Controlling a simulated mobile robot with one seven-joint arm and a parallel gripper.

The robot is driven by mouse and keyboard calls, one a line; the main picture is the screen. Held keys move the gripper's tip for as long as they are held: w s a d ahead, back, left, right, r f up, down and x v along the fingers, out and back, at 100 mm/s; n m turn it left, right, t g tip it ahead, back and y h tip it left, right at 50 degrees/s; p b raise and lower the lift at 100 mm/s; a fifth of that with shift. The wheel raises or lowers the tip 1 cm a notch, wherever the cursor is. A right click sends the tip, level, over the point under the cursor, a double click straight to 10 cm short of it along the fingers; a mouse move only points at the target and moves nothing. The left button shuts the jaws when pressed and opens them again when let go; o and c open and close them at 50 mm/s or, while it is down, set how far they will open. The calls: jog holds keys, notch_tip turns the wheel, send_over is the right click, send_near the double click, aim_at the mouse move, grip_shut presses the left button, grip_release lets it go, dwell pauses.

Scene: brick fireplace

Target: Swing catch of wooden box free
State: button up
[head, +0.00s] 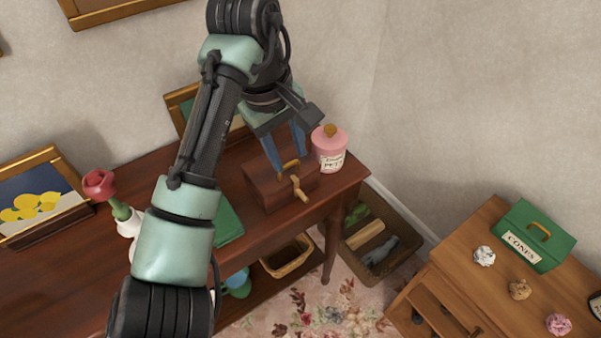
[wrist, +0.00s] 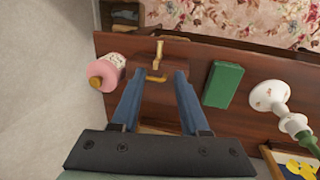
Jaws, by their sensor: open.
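The brown wooden box (head: 268,190) stands closed near the right end of the dark red-brown table. A brass handle (head: 291,164) is on its lid. The catch (head: 299,189) is a light tan piece at the front of the box. In the wrist view the catch (wrist: 158,50) shows beyond the handle (wrist: 156,78), with a tan bar at its far end. My gripper (head: 290,163) is open above the box, blue fingers pointing down. In the wrist view my gripper (wrist: 158,74) has one finger on each side of the handle, with nothing held between them.
A pink jar (head: 328,151) stands close right of the box. A green book-like block (head: 229,224) and a white vase with a rose (head: 128,224) are to the left. Framed pictures stand behind. A lower wooden cabinet (head: 470,250) with a green box (head: 532,236) is at right.

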aim_at(302, 195)
jog(key=f+b, duration=0.1)
jog(key=f, duration=0.3)
jog(key=w+d+f+b, duration=0.1)
jog(key=f, duration=0.3)
jog(key=d+f+b, duration=0.1)
jog(key=f+b, duration=0.1)
jog(key=f, duration=0.2)
jog(key=shift+w, duration=0.15)
grip_shut()
